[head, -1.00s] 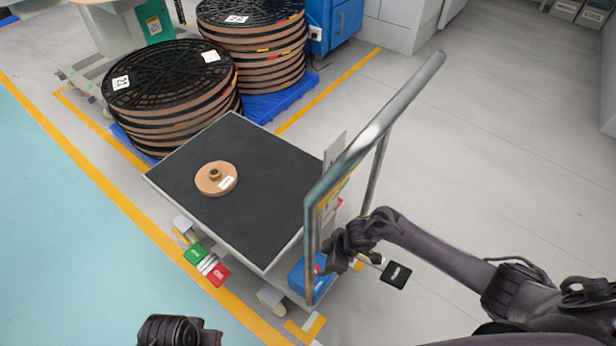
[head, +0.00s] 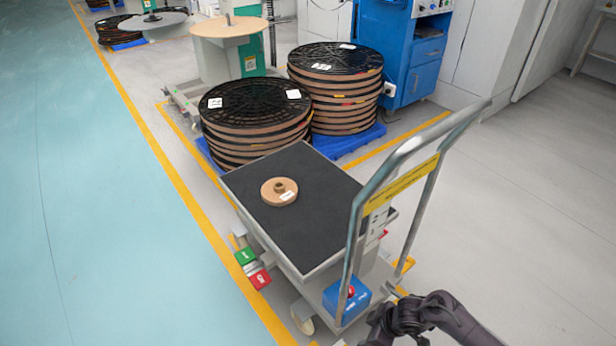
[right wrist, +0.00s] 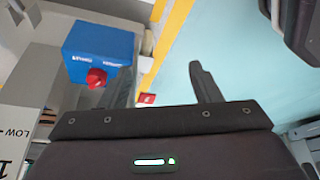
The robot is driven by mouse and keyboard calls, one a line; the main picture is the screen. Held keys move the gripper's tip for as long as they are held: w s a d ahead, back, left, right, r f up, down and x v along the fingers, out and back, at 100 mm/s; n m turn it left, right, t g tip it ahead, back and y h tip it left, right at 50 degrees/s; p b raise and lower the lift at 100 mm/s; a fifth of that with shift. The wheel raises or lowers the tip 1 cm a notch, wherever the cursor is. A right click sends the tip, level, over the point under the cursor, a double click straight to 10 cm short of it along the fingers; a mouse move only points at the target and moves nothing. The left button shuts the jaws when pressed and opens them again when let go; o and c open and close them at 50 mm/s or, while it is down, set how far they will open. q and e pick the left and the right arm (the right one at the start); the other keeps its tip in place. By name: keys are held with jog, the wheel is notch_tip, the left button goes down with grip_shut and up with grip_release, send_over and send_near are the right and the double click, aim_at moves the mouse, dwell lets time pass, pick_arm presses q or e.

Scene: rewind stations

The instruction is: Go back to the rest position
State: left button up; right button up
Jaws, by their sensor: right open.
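My right gripper (head: 392,338) is at the bottom right of the head view, just behind the cart's handle end. In the right wrist view its two fingers (right wrist: 163,85) stand apart with nothing between them. The cart (head: 318,262) has a dark top and a grey tubular handle (head: 358,205). A blue box with a red button (head: 346,301) sits low at the cart's handle end; the box also shows in the right wrist view (right wrist: 98,48). My left gripper is out of view.
Two stacks of large black and brown reels (head: 258,110) (head: 335,75) stand on blue pallets beyond the cart. A blue cabinet (head: 426,60) stands behind them. Yellow floor lines (head: 165,165) run beside the cart. The blue-green floor at left is clear, as is the grey floor at right.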

jog(key=s+a+r+m+t+h, duration=0.1)
jog(key=s+a+r+m, duration=0.3)
jog(key=a, duration=0.4)
jog(key=s+d+r+m+g+h, duration=0.2)
jog(key=s+d+r+m, duration=0.45)
jog(key=s, duration=0.55)
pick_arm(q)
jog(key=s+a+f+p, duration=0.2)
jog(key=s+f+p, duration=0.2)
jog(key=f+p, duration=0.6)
pick_arm(e)
jog(key=s+d+f, duration=0.3)
jog(key=s+f, duration=0.1)
jog(key=f, duration=0.6)
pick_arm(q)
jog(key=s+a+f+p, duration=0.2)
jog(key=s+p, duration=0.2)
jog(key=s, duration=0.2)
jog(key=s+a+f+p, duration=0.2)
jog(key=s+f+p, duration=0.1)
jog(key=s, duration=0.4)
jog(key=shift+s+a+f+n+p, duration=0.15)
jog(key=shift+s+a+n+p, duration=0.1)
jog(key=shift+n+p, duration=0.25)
pick_arm(e)
jog(key=s+d+f, duration=0.2)
jog(key=s, duration=0.5)
jog(key=s+d+f, duration=0.3)
jog(key=s, duration=0.4)
jog(key=shift+h, duration=0.4)
